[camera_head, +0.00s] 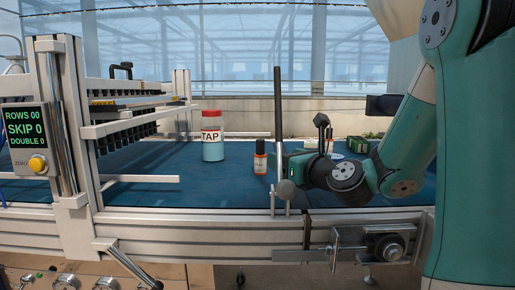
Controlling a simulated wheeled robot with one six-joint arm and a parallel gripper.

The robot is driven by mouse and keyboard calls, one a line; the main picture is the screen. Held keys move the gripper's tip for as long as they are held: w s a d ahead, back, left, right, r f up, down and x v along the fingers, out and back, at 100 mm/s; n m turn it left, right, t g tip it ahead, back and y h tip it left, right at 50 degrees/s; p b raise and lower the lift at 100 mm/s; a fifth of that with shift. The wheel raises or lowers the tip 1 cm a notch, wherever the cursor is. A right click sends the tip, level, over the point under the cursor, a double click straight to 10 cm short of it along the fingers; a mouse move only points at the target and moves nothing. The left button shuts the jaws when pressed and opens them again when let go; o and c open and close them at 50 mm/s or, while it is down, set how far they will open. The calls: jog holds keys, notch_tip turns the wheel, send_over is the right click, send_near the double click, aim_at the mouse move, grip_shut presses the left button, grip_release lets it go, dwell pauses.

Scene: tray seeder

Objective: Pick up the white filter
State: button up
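A small flat white piece (336,156), perhaps the white filter, lies on the blue surface at the right, partly hidden behind my arm. It is too small and covered for me to tell its full shape. My gripper (293,164) is low over the blue surface at centre right, left of the white piece and partly behind the upright bar. Its fingers do not show clearly, so I cannot tell whether it is open or holds anything.
A red-lidded jar marked TAP (212,137) stands further left. The dark upright bar (278,125) and grey ball knob (285,188) are in front. A green box (358,145) is behind my arm. The seeder frame (130,130) fills the left.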

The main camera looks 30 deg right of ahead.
aim_at(263, 149)
jog(key=shift+w+d+r+p, duration=0.1)
jog(key=shift+w+r+p, duration=0.1)
jog(key=shift+w+p, duration=2)
jog(key=w+p, duration=0.3)
jog(key=shift+p, duration=0.4)
jog(key=shift+w+d+f, duration=0.1)
jog(key=shift+w+f, duration=0.1)
jog(key=shift+w, duration=0.25)
jog(key=w+p, duration=0.2)
jog(key=w+d+p, duration=0.1)
jog(key=w+p, duration=0.1)
jog(key=shift+w, duration=0.15)
jog(key=shift+w+f, duration=0.25)
jog(key=shift+w, duration=0.1)
jog(key=c, duration=1)
